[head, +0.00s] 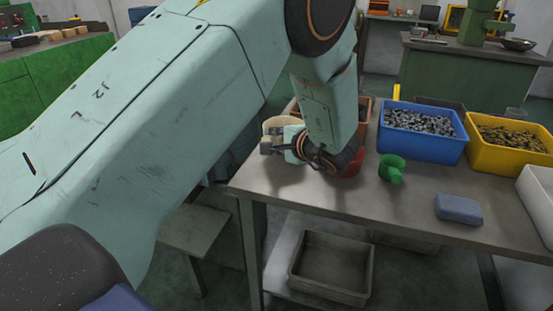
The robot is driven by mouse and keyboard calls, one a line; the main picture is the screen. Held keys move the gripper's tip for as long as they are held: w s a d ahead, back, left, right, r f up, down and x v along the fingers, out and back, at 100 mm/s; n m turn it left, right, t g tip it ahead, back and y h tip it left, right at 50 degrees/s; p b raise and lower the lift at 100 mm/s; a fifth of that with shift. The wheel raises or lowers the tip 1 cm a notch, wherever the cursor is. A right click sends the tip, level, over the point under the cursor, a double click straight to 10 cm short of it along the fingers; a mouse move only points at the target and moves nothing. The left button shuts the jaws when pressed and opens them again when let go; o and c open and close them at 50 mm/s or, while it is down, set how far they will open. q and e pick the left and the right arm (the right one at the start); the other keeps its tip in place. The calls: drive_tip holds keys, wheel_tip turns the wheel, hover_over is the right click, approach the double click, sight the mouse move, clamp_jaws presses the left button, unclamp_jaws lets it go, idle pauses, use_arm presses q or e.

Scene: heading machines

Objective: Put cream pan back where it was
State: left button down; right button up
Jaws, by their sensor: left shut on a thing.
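The cream pan (273,122) shows in the head view at the left end of the workbench (290,205), partly hidden behind my gripper. My left gripper (271,142) is shut on the cream pan, close to the bench's left edge. My own wrist hides much of the grip, and I cannot tell whether the pan touches the bench. My right gripper is not in view.
A red item (350,168) is partly hidden behind my wrist. A green scoop-like item (392,167), a blue-grey block (458,209), a blue bin (421,146) and a yellow bin (511,159) stand to the right. A grey tray (330,291) sits below.

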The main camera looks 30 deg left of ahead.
use_arm(q)
drive_tip(key=shift+w+f, duration=0.2)
drive_tip(key=shift+f, duration=0.75)
drive_tip(key=shift+s+f+b, duration=0.2)
drive_tip(key=shift+f+b, duration=0.25)
drive_tip(key=shift+f, duration=0.15)
drive_tip(key=shift+s+f+b, duration=0.2)
drive_tip(key=shift+f+b, duration=0.2)
drive_tip(key=shift+f, duration=0.15)
drive_tip(key=shift+w, duration=0.2)
drive_tip(key=c, duration=1.7)
unclamp_jaws()
drive_tip(key=shift+w+f, duration=0.15)
drive_tip(key=o, duration=0.5)
drive_tip(key=shift+s+r, duration=0.2)
drive_tip(key=shift+s, duration=0.1)
drive_tip(key=shift+w+f, duration=0.15)
drive_tip(key=shift+w, duration=0.05)
drive_tip(key=shift+s+d+r+p, duration=0.25)
drive_tip(key=shift+d+r+p, duration=0.15)
drive_tip(key=shift+p, duration=0.35)
drive_tip(key=p+v, duration=1.1)
drive_tip(key=p, duration=0.6)
drive_tip(key=shift+f+p, duration=0.15)
drive_tip(key=shift+p, duration=0.25)
